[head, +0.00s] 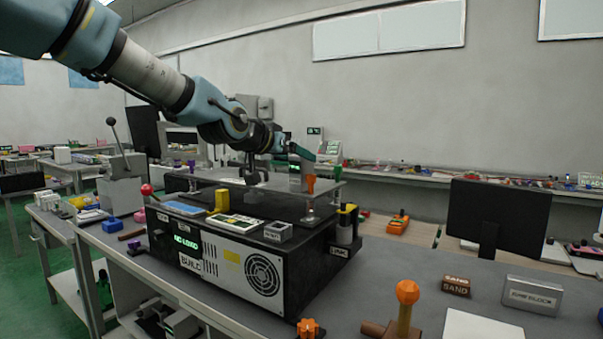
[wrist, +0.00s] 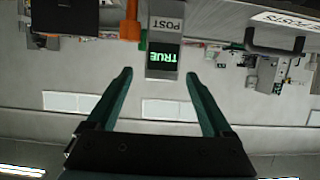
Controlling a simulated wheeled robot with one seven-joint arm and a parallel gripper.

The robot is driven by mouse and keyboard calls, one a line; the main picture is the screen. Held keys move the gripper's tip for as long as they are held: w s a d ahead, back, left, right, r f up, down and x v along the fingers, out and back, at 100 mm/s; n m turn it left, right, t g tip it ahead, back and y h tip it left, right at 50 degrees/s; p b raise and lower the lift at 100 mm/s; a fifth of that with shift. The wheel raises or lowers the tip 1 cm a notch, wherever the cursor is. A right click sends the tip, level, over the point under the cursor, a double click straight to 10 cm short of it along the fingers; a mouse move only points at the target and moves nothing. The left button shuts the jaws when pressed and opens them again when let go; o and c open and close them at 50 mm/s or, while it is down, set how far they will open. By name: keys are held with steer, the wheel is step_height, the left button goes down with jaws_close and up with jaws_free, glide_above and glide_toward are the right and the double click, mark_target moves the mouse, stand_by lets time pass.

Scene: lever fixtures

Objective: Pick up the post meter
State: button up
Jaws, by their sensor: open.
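The post meter (wrist: 165,50) is a small grey box with "POST" lettering and a green "TRUE" display. It appears upside down at the top middle of the wrist view. In the head view its grey body (head: 295,178) stands on the clear raised shelf, partly behind my arm's end. My gripper (wrist: 159,74) is open and empty, with its two teal fingers spread either side of the meter's near end in the picture. In the head view my gripper (head: 303,153) is at the meter's upper part. I cannot tell whether the fingers touch it.
An orange post (head: 310,184) stands close beside the meter. The clear shelf (head: 240,180) sits above a black machine (head: 285,262) with a fan grille. A yellow block (head: 222,200) and a small grey box (head: 278,232) lie on the machine. A dark monitor (head: 497,215) stands at right.

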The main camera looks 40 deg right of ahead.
steer(key=shift+p+x, duration=0.4)
steer(key=shift+x, duration=1.55)
steer(key=shift+w+a, duration=0.1)
jaws_close()
